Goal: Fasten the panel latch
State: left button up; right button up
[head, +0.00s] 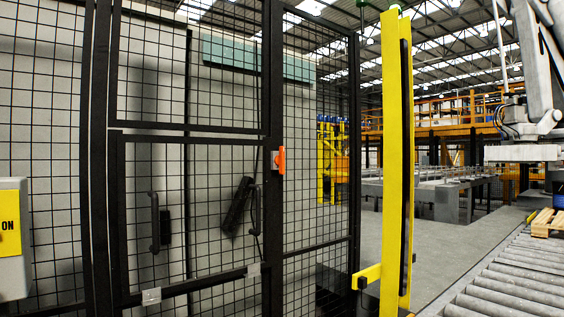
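A black-framed mesh panel (193,134) sits in the black wire fence at the left and centre of the head view. An orange latch (281,160) with a small grey plate is on the upright at the panel's right edge, near its upper corner. I cannot tell from here whether the latch is engaged. A black handle (154,222) is on the panel's left part. Small light brackets (151,296) show along its bottom rail. Neither of my grippers is in view.
A yellow post (395,160) stands right of the fence. A roller conveyor (510,285) runs at the lower right, with a wooden pallet (546,221) and a large light-grey machine arm (535,70) beyond. A box marked "ON" (12,275) is at the left edge. Grey floor is clear between post and conveyor.

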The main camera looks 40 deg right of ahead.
aim_at(280, 160)
jog(key=i+l, duration=0.15)
jog(key=l, duration=0.25)
jog(key=i+l+u, duration=0.15)
jog(key=l, duration=0.25)
jog(key=i+l, duration=0.15)
jog(key=l, duration=0.25)
jog(key=i+l+u, duration=0.15)
jog(key=l, duration=0.25)
jog(key=i+l, duration=0.15)
jog(key=l, duration=0.25)
jog(key=i+l+u, duration=0.15)
jog(key=l, duration=0.3)
jog(key=k, duration=0.05)
